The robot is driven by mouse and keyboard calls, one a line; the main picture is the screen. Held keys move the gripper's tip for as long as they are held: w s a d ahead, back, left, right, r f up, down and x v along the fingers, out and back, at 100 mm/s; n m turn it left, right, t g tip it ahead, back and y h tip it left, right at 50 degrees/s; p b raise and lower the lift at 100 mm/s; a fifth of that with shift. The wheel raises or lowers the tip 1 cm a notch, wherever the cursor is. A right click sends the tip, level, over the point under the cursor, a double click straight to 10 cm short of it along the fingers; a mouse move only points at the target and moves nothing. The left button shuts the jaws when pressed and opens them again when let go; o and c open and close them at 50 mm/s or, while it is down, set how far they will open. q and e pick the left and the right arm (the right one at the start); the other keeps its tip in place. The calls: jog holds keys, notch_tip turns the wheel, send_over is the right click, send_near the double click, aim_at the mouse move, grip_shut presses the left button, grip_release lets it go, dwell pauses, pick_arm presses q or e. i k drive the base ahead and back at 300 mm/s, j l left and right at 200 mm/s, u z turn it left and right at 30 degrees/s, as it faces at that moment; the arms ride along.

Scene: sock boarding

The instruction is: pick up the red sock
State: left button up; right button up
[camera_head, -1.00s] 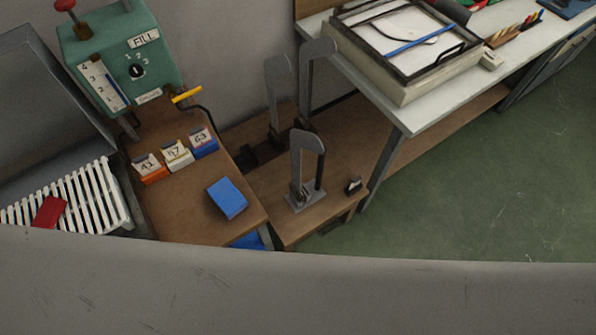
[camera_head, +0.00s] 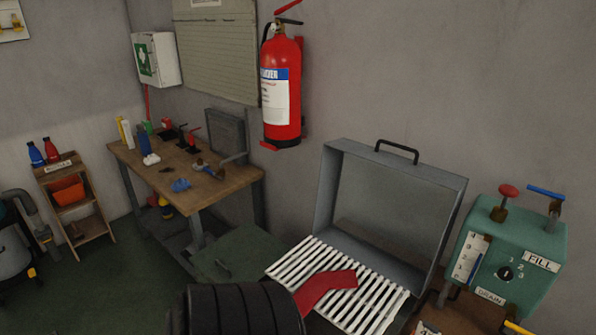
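The red sock (camera_head: 325,287) lies on the white slatted rack (camera_head: 365,310) in front of the open grey metal box. It is bent, with one end towards the right of the rack and the other reaching down to the left. A black ribbed cylindrical thing at the bottom of the view hides part of the rack and perhaps the sock's lower end. Neither of my grippers can be made out in the head view.
The grey box's raised lid (camera_head: 390,205) stands behind the rack. A green machine (camera_head: 510,250) with knobs stands close on the right. A red fire extinguisher (camera_head: 281,95) hangs on the wall. A wooden workbench (camera_head: 225,187) with tools is at the back left.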

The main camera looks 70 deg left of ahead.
aim_at(315, 287)
jog(key=j+u, duration=0.1)
jog(key=u, duration=1.85)
jog(key=k+j, duration=0.05)
jog(key=j, duration=0.05)
